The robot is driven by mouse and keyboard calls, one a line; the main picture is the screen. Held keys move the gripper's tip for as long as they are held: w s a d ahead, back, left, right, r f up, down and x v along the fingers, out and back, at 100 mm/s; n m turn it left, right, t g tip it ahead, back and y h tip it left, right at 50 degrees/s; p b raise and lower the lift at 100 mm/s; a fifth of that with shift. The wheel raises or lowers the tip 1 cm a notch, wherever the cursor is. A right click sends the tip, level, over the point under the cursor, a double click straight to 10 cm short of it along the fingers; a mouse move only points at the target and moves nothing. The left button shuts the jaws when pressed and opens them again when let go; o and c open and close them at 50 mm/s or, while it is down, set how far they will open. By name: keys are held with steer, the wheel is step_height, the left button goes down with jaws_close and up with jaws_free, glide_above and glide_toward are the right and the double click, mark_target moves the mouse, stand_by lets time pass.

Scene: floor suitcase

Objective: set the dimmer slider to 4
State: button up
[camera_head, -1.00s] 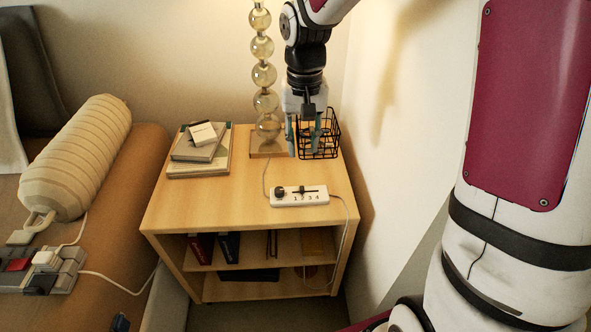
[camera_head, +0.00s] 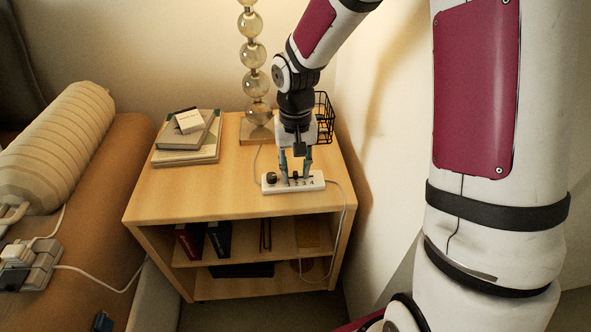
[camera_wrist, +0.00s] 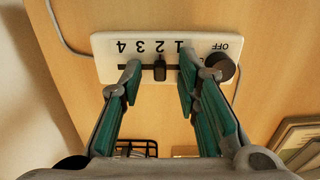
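The white dimmer box (camera_head: 317,181) lies on the wooden nightstand top. It is marked OFF, 1, 2, 3, 4. In the wrist view the box (camera_wrist: 108,45) appears upside down, with 4 at left and OFF at right. Its dark slider (camera_wrist: 160,67) stands in the slot near 2. A round dark knob (camera_wrist: 220,68) sits at the OFF end. My gripper (camera_head: 295,176) is down at the box. In the wrist view my gripper (camera_wrist: 158,88) is open, with one teal finger on each side of the slider and a gap to both.
A lamp with stacked glass balls (camera_head: 254,86) and a black wire basket (camera_head: 324,118) stand behind the box. Books (camera_head: 186,140) lie at the back left. A cable (camera_head: 342,218) runs down the right front. The front left of the top is clear.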

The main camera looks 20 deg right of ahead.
mark_target(312, 176)
jaws_close()
steer(key=shift+d, duration=0.1)
steer(key=shift+s+d+p, duration=0.25)
steer(key=shift+d+p, duration=0.1)
steer(key=shift+d, duration=0.6)
steer(key=shift+s+d+p, duration=0.25)
steer(key=shift+d+p, duration=0.1)
steer(key=shift+d, duration=0.6)
jaws_free()
step_height(312, 176, up, 12)
